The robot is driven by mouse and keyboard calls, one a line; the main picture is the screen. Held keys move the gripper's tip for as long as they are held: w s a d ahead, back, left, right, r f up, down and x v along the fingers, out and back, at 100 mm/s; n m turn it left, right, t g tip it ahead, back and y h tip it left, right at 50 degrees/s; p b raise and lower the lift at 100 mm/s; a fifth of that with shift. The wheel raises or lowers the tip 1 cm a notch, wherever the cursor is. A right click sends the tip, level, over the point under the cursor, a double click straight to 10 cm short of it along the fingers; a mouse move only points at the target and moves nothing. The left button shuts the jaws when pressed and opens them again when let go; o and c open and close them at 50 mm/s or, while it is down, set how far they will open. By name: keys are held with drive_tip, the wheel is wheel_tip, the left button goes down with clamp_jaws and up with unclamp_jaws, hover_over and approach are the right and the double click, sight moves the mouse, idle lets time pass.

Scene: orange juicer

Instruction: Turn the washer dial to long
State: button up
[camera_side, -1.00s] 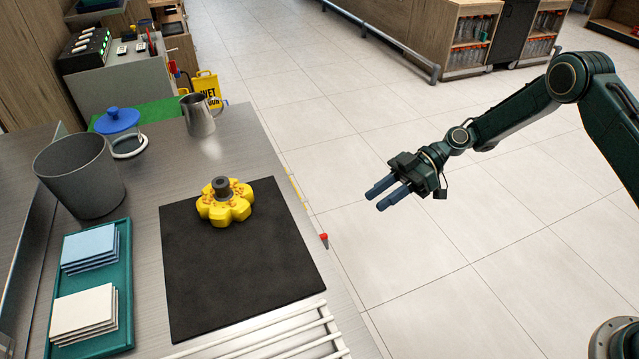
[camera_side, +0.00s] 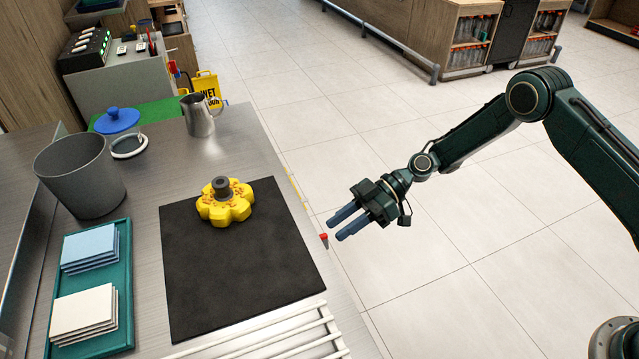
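A yellow flower-shaped piece (camera_side: 226,207) with orange marks and a dark grey knob (camera_side: 221,187) on top sits on the black mat (camera_side: 235,290), near its far edge. I see no label reading "long", and I cannot tell whether this knob is the washer dial.
A teal tray (camera_side: 124,300) with blue and white stacks lies left. White bars (camera_side: 270,338) lie in front. The mat's front is clear.

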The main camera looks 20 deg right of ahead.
sight(327, 236)
drive_tip(key=shift+x, duration=1.85)
clamp_jaws()
